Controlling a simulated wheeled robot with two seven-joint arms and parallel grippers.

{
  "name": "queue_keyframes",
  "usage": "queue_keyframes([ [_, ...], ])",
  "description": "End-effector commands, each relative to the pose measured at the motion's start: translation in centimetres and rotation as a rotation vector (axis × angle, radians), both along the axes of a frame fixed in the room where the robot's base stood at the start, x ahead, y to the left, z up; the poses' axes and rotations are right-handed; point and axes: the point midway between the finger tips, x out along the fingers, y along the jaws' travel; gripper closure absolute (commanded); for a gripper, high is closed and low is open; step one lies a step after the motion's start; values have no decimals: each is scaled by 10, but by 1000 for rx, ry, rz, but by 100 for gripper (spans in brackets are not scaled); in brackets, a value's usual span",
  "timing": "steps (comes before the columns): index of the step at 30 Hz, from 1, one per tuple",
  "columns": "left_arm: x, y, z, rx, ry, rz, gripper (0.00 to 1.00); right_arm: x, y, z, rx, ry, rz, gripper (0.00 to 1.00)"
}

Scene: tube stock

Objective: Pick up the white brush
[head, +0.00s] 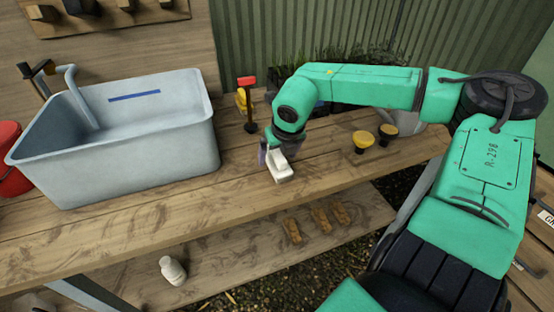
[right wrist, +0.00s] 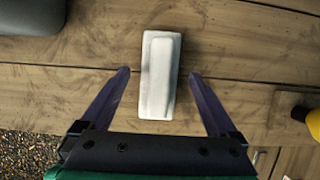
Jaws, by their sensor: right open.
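The white brush (head: 281,172) lies on the wooden bench top (head: 190,217), just right of the grey sink. It also shows in the right wrist view (right wrist: 159,76), long side pointing away from me. My right gripper (head: 271,156) hangs over the brush, its fingers partly hidden by the arm in the head view. In the right wrist view the two dark fingers (right wrist: 159,75) are open, one on each side of the brush's nearer half, with a gap on both sides. Whether the fingertips are at the brush's height I cannot tell. My left gripper is not in view.
A grey sink (head: 180,160) with a tap stands left of the brush. A red-headed tool (head: 248,100) stands behind it. Yellow-and-black knobs (head: 363,140) are to the right. A lower shelf holds a white bottle (head: 172,270) and several brown pieces (head: 320,218).

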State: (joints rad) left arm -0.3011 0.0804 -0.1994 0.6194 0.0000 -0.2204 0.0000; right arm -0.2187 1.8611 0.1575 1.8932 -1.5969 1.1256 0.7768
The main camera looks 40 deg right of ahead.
Motion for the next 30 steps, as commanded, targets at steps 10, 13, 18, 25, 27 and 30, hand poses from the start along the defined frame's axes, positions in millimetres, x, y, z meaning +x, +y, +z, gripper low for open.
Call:
queue_keyframes([
  [10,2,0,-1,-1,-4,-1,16,6,-2,-15,0,-2,0,5],
  [13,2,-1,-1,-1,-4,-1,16,6,-1,-15,0,-1,1,43],
  [18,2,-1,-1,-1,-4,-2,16,6,-1,-14,1,-2,1,100],
  [25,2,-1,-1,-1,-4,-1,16,6,-1,-13,1,-2,1,100],
  [27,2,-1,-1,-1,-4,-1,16,6,-1,-9,1,-2,1,100],
  [30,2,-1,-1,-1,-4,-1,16,7,-2,3,0,-5,0,100],
])
